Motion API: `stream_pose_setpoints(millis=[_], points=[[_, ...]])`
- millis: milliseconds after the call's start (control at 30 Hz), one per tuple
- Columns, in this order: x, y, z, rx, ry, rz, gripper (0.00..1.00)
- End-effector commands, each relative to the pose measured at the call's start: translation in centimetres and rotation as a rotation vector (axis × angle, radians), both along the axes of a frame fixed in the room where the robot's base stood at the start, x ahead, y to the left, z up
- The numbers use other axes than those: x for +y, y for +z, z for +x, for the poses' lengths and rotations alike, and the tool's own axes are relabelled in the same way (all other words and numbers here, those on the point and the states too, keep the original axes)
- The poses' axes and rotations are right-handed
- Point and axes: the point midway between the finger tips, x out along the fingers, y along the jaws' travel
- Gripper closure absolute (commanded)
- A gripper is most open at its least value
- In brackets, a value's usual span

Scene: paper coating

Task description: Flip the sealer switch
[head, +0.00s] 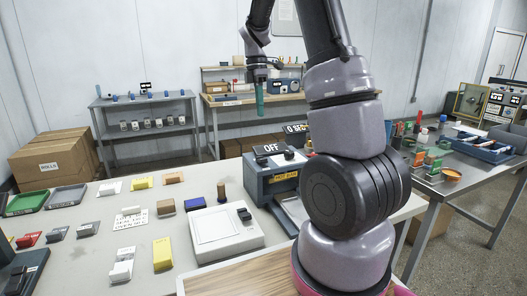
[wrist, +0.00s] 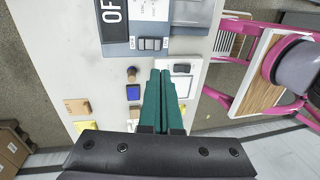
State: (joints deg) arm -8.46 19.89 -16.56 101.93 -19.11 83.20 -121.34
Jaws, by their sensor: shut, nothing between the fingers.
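The sealer (head: 279,184) is a blue-grey machine on the table, partly hidden behind my arm in the head view. A black plate reading OFF (head: 271,149) sits on its top, beside a small dark switch (head: 289,155). In the wrist view the switch (wrist: 149,43) is a dark rocker near the machine's edge, next to the OFF plate (wrist: 113,18). My gripper (head: 260,98) has teal fingers, shut and empty, pointing down above the table. In the wrist view the fingertips (wrist: 161,72) appear a little below the switch, apart from it.
A white scale-like device (head: 222,231), a blue block (head: 194,204) and a brown cylinder (head: 221,191) stand beside the sealer. Blocks, cards and trays (head: 66,196) cover the table's left. A second table with tools stands right.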

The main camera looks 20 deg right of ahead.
Motion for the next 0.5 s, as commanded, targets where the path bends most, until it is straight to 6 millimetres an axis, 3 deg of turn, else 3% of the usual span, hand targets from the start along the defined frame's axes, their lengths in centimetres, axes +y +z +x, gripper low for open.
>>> stream_pose_setpoints(millis=[500], points=[[-0.16,-0.78,0.28,0.016,0.039,0.0,1.0]])
